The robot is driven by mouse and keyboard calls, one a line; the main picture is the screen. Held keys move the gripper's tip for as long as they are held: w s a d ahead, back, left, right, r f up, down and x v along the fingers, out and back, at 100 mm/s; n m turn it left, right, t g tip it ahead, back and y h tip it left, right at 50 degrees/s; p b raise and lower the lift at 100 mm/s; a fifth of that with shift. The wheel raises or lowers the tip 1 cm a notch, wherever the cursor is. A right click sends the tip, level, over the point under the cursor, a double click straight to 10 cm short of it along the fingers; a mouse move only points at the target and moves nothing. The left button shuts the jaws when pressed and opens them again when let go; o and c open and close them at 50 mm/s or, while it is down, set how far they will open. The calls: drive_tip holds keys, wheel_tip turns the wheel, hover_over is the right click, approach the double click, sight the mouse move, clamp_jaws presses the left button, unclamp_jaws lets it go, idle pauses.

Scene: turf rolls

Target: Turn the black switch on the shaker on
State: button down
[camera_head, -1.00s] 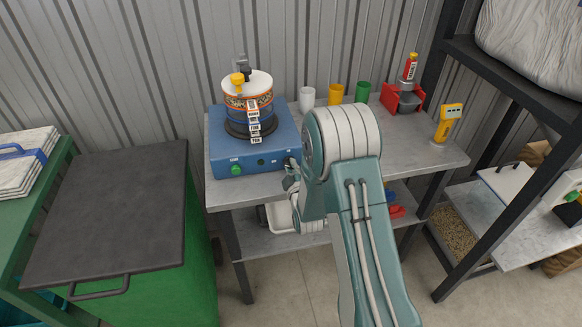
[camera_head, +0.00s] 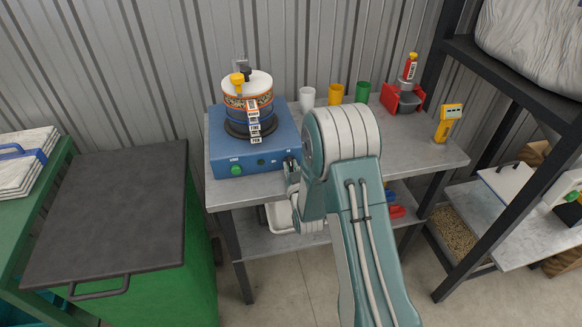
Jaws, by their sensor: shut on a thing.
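The shaker is a blue box (camera_head: 222,149) on the grey table, with a stack of sieves (camera_head: 240,112) standing on top. Its front panel has a green button (camera_head: 236,170) at the left and a dark round knob (camera_head: 261,162) in the middle. The black switch sits at the panel's right end, mostly hidden by my gripper. My gripper (camera_head: 290,163) is small in view and partly behind my own arm. Its fingers are at the panel's right end, shut on the black switch. Which way the switch is set cannot be seen.
White (camera_head: 307,98), yellow (camera_head: 335,95) and green (camera_head: 362,92) cups stand behind my arm. A red stand (camera_head: 390,98) and a yellow handheld device (camera_head: 447,125) are at the table's right. A green bin with a dark lid (camera_head: 115,215) stands left.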

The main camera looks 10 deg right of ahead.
drive_tip(key=shift+f+m, duration=0.3)
drive_tip(key=shift+m, duration=0.3)
drive_tip(key=shift+s, duration=0.1)
drive_tip(key=c, duration=0.6)
unclamp_jaws()
drive_tip(key=shift+a, duration=0.1)
drive_tip(key=shift+c, duration=0.2)
drive_tip(key=shift+r, duration=0.1)
drive_tip(key=s, duration=1.1)
drive_tip(key=shift+s, duration=0.35)
